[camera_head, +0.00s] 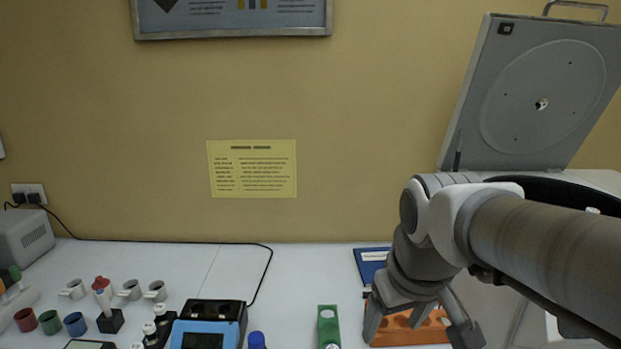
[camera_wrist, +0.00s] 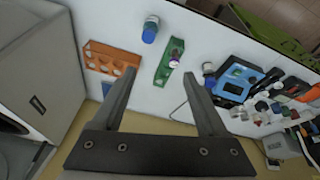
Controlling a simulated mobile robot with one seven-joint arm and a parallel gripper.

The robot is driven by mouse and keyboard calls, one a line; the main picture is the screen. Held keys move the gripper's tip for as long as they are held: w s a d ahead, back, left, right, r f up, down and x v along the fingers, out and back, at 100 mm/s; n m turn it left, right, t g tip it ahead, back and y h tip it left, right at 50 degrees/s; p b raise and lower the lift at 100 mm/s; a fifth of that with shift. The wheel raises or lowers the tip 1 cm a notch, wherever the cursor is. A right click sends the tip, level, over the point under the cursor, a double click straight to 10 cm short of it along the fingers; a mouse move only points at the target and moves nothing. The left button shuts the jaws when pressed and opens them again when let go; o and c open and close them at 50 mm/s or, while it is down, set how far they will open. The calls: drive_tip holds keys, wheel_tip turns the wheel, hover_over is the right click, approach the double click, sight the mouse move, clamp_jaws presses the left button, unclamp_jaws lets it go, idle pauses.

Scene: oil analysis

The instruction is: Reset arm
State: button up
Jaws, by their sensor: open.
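My gripper (camera_head: 418,328) hangs over the right part of the white table, fingers pointing down and spread apart. In the wrist view my gripper (camera_wrist: 160,73) shows both fingers wide apart with nothing held between them. Behind the fingers in the head view is an orange rack (camera_head: 398,334) with holes, partly hidden by them. It also shows in the wrist view (camera_wrist: 98,47), where its holes look empty.
A grey centrifuge-like machine with its lid (camera_head: 545,95) raised stands at the right, partly behind my arm. A green rack (camera_head: 328,327), a blue-capped bottle (camera_head: 257,341) and a blue device (camera_head: 206,328) stand left of the gripper. Cups and small containers crowd the far left.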

drive_tip(key=s+d+m+t, duration=0.1)
drive_tip(key=s+d+m, duration=0.1)
drive_tip(key=s, duration=0.5)
drive_tip(key=shift+s+d+f+m+t, duration=0.2)
drive_tip(key=shift+s+f+m+t, duration=0.15)
drive_tip(key=shift+f+m+t, duration=0.1)
drive_tip(key=shift+d, duration=0.1)
idle(0.3)
